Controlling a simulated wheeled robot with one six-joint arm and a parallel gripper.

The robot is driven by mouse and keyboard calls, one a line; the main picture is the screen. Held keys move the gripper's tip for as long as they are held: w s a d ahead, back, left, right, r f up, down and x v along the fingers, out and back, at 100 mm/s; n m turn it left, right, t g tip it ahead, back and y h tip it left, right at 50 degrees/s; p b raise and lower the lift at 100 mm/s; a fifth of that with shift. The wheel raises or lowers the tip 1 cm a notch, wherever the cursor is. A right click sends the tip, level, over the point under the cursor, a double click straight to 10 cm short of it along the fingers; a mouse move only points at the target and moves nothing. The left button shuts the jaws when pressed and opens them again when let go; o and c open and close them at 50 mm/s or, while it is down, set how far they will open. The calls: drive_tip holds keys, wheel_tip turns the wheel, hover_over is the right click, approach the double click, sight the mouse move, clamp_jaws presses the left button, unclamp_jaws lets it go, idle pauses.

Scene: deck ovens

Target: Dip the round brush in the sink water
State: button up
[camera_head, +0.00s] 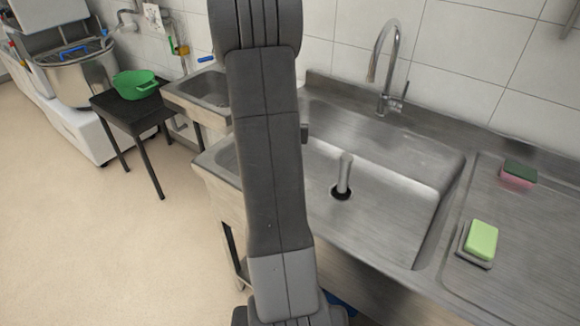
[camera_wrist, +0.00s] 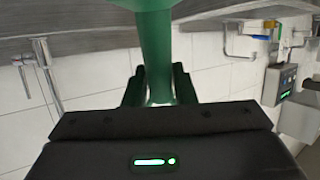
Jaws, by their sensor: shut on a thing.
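My gripper (camera_wrist: 160,88) is shut on a green handle, which I take to be the round brush (camera_wrist: 155,45). In the wrist view the handle runs up between the two dark fingers and out at the top edge, so the brush's head is out of frame. In the head view my arm crosses the middle, and the gripper and brush are hidden or cannot be made out. The sink (camera_head: 385,228) is a steel basin to the right of my arm. A grey upright pipe stands over its drain (camera_head: 343,178). I cannot make out a clear water surface.
A tall tap (camera_head: 384,65) stands behind the sink. On the drainboard at right lie a green sponge on a dish (camera_head: 481,240) and a pink-green sponge (camera_head: 519,172). A black table (camera_head: 125,108) with a green colander (camera_head: 136,85) stands at left. The left floor is clear.

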drive_tip(key=shift+r+p, duration=2.9)
drive_tip(key=shift+r, duration=1.2)
wheel_tip(320, 180, up, 4)
drive_tip(key=p, duration=0.3)
drive_tip(key=f, duration=0.3)
drive_tip(key=s+f, duration=0.1)
drive_tip(key=f, duration=0.4)
drive_tip(key=shift+s+d+f, duration=0.15)
drive_tip(key=shift+d+f, duration=0.25)
drive_tip(key=shift+n+y, duration=0.5)
drive_tip(key=shift+y, duration=0.2)
drive_tip(key=s+f, duration=0.1)
drive_tip(key=f, duration=0.3)
drive_tip(key=s+f, duration=0.1)
drive_tip(key=f, duration=0.2)
drive_tip(key=shift+s+a, duration=0.35)
drive_tip(key=shift+a, duration=0.05)
drive_tip(key=shift+s+a+f, duration=0.15)
drive_tip(key=shift+s+f, duration=0.15)
drive_tip(key=shift+f, duration=0.2)
